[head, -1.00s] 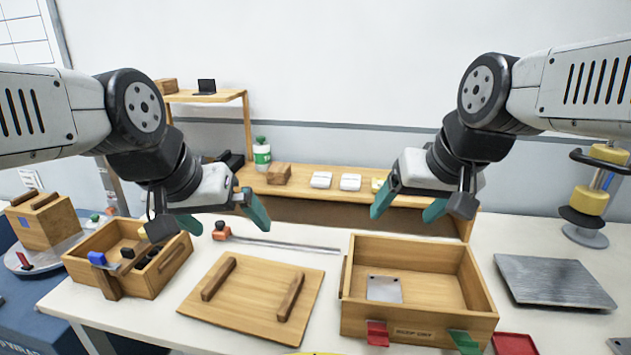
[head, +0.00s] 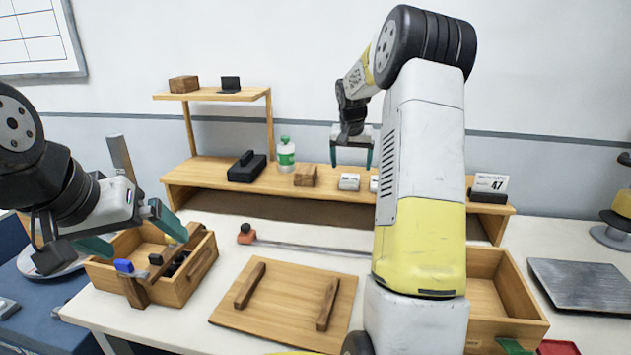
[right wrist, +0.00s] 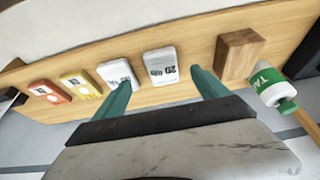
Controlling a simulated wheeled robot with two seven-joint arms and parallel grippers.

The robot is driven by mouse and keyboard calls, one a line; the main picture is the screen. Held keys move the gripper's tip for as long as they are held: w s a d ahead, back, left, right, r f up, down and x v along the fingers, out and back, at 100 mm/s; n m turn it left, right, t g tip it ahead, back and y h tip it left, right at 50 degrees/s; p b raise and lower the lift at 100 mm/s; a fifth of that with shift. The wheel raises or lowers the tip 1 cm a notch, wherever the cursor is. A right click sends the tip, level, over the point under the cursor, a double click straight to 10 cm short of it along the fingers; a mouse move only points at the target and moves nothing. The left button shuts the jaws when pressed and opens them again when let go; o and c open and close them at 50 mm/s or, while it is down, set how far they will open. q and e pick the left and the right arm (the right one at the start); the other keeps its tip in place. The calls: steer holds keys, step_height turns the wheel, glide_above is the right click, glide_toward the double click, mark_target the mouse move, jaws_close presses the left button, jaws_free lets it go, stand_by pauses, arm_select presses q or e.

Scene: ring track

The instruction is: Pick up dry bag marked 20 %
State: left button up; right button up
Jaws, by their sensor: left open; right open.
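The dry bag marked 20 % (right wrist: 160,66) is a small white packet on the wooden shelf, its print upside down in the right wrist view. In the head view it is the white packet (head: 349,181) just right of a wooden block (head: 305,176). My right gripper (head: 351,157) is open and empty, above and near this bag. In the right wrist view its fingers (right wrist: 163,88) point toward the shelf, with the bag lying between their lines, apart from both. My left gripper (head: 135,232) is open and empty over the open wooden box at the left.
Beside the bag are another white packet (right wrist: 119,74), a yellow one (right wrist: 81,84) and an orange one (right wrist: 48,91). A green-capped bottle (head: 286,153) stands beyond the block. A wooden lid board (head: 275,309) lies on the table. My right arm hides part of the shelf and right box.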

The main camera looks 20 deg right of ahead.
mark_target(350, 180)
steer(key=x, duration=0.8)
steer(key=shift+w+a, duration=0.15)
steer(key=shift+c, duration=0.3)
steer(key=shift+r, duration=0.1)
steer(key=c, duration=1.4)
